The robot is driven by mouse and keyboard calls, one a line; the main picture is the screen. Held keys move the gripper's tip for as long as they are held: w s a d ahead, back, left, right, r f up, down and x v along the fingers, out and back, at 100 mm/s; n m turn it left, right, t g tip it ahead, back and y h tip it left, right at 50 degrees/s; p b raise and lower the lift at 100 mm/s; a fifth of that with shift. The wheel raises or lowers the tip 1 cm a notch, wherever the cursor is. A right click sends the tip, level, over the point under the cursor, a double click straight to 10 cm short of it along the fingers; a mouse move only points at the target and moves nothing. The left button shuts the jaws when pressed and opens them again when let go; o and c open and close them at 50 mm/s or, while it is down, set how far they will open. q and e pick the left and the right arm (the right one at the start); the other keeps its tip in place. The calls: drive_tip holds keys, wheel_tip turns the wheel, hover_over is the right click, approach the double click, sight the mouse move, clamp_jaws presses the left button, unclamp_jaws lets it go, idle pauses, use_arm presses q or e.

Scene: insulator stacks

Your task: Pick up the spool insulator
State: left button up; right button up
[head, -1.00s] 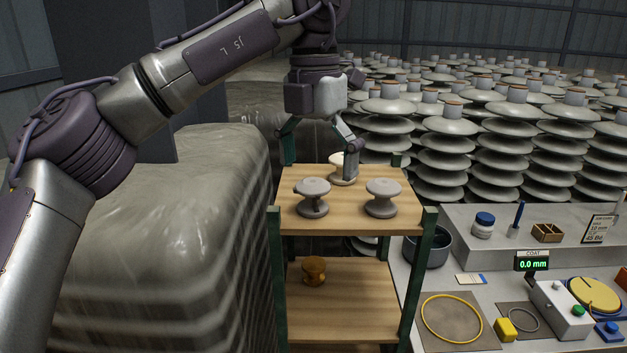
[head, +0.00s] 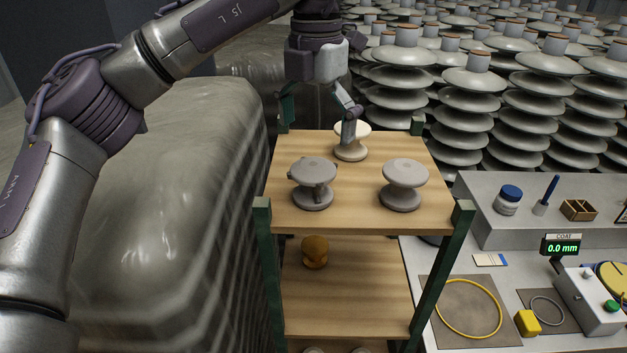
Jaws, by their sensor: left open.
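Several spool insulators stand on a wooden shelf rack. On the top board (head: 358,212) are a grey spool at front left (head: 312,190), with small dark bits at its upper flange, a grey spool at front right (head: 404,186), and a cream spool (head: 351,150) at the back. A brown spool (head: 314,253) sits on the board below. My left gripper (head: 317,128) is open and points down near the rack's back edge. Its right finger overlaps the cream spool in view; I cannot tell whether they touch. Nothing shows between its fingers. My right gripper is out of view.
Green posts (head: 453,260) rise at the rack's corners. A wrapped pallet (head: 180,190) is on the left, and tall insulator stacks (head: 470,110) are behind on the right. A bench at right holds a yellow ring (head: 467,337), a jar (head: 507,201) and a coat gauge (head: 562,247).

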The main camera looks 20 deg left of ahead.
sight(312, 164)
use_arm(q)
drive_tip(key=f, duration=0.2)
drive_tip(key=shift+w+a+f, duration=0.2)
drive_tip(key=shift+w+f, duration=0.1)
drive_tip(key=shift+w, duration=0.1)
drive_tip(key=shift+s+f+p, duration=0.25)
drive_tip(key=shift+f+p, duration=0.65)
drive_tip(key=shift+p, duration=0.05)
drive_tip(key=f, duration=0.1)
drive_tip(key=f+p, duration=0.1)
drive_tip(key=shift+s+f, duration=0.2)
drive_tip(key=shift+f, duration=0.1)
drive_tip(key=shift+a+f, duration=0.1)
drive_tip(key=shift+f, duration=0.25)
drive_tip(key=shift+w+f, duration=0.15)
drive_tip(key=shift+f, duration=0.1)
drive_tip(key=shift+c, duration=1.2)
drive_tip(key=c, duration=1.1)
drive_tip(key=shift+r, duration=0.1)
drive_tip(key=shift+c, duration=0.8)
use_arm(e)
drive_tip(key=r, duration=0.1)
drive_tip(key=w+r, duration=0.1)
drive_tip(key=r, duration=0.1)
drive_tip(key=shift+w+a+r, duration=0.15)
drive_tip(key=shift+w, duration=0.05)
